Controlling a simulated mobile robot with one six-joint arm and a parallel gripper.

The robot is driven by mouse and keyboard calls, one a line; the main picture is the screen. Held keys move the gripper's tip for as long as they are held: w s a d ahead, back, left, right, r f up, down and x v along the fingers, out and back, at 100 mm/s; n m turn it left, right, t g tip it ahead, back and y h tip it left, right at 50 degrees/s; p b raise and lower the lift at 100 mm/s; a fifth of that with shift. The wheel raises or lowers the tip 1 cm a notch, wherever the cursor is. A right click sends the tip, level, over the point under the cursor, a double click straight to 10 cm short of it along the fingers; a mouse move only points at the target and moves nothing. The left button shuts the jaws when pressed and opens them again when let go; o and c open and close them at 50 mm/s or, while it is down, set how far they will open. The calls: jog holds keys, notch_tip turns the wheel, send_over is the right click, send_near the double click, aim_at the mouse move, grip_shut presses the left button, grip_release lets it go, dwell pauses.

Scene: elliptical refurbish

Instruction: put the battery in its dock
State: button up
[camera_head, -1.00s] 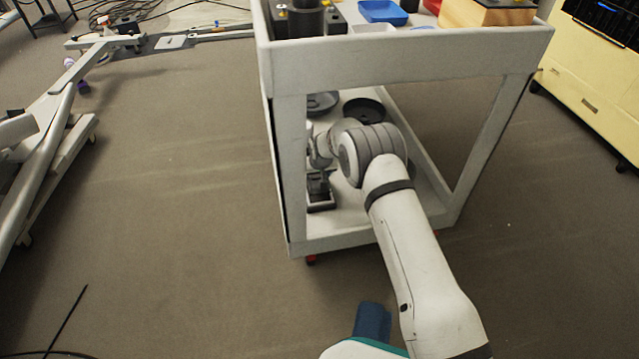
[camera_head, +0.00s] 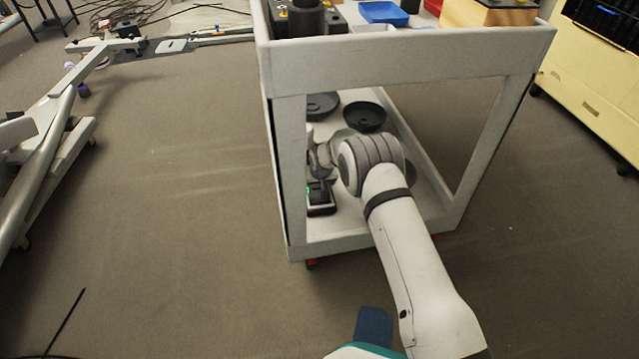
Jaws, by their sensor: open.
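The dock (camera_head: 323,210) is a small black unit with a pale edge on the cart's lower shelf, near the front left post. A green light (camera_head: 309,193) glows at its left side. A dark block, which looks like the battery (camera_head: 321,196), sits at the dock; how deep it is seated is hard to tell. My gripper (camera_head: 322,185) is open and points down just above the dock and block. Its fingers are small and dark here, so contact cannot be told. My arm reaches in through the open front of the cart.
The white cart frame (camera_head: 400,62) surrounds my arm, with a post (camera_head: 291,175) close left of the gripper. Black round dishes (camera_head: 364,116) stand behind on the lower shelf (camera_head: 351,219). A blue tray (camera_head: 383,12) is on top.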

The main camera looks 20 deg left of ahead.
jog(key=p+v, duration=0.4)
jog(key=v, duration=0.7)
jog(key=shift+r, duration=0.3)
jog(key=shift+s+d, duration=0.15)
